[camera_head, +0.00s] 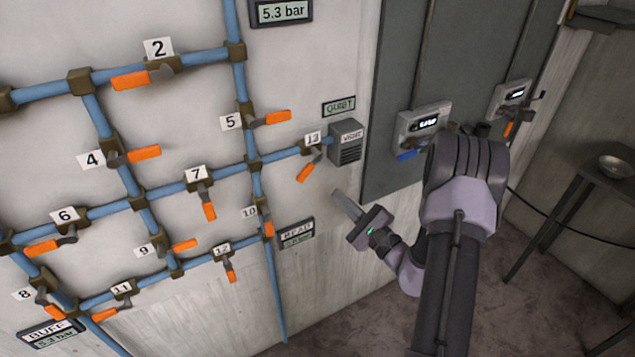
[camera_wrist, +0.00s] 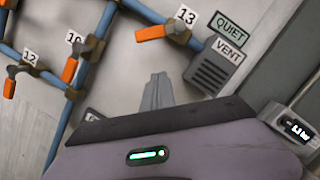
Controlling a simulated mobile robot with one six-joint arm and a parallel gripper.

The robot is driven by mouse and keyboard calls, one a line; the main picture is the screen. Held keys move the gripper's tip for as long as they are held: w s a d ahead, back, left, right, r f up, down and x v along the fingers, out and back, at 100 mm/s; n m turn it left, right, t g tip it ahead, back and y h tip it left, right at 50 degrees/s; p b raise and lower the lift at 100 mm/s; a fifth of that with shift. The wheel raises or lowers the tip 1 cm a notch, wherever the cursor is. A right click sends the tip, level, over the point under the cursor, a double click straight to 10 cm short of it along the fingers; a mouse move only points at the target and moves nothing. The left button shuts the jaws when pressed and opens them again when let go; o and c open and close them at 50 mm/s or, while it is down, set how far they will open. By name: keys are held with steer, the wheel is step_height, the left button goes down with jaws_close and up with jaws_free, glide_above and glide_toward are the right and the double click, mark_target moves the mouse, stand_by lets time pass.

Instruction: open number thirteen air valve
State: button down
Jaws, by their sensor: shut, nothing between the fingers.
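Valve 13 sits on the short blue pipe just left of the grey vent box, under a white "13" label (camera_head: 313,138). Its orange handle (camera_head: 305,172) points down and left, at an angle across the pipe. In the wrist view the same orange handle (camera_wrist: 151,33) is at the top centre, left of the valve body. My gripper (camera_head: 338,195) is shut and empty, below and right of the handle and apart from it. In the wrist view its closed fingers (camera_wrist: 157,88) point up toward the wall, below the handle.
The vent box (camera_head: 347,143) stands right of valve 13, with a "QUIET" sign (camera_head: 339,106) above. Valve 10's handle (camera_head: 267,225) is at lower left, near a "READ" panel (camera_head: 296,233). Several other numbered valves fill the pipe grid leftward. A grey cabinet (camera_head: 385,165) stands at right.

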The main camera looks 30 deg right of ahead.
mark_target(303, 173)
steer(key=w+a+r, duration=0.3)
steer(key=w, duration=0.1)
steer(key=shift+w+a+r, duration=0.3)
steer(key=shift+a, duration=0.1)
steer(key=shift+a+m, duration=0.25)
steer(key=shift+m, duration=0.35)
steer(key=shift+a+r+m+t+h, duration=0.2)
steer(key=shift+a+m+h, duration=0.2)
steer(key=shift+m, duration=0.45)
steer(key=shift+a+r+m+t+h, duration=0.2)
steer(key=shift+a+m+h, duration=0.15)
steer(key=shift+m, duration=0.5)
steer(key=m, duration=0.2)
steer(key=a+r+m+h, duration=0.1)
steer(key=m, duration=0.1)
steer(key=shift+a+r+m+p, duration=0.15)
steer(key=shift+m+p, duration=0.15)
steer(key=shift+a+r, duration=0.2)
steer(key=shift+r, duration=0.05)
steer(key=shift+r+h, duration=0.1)
steer(key=shift+h, duration=0.25)
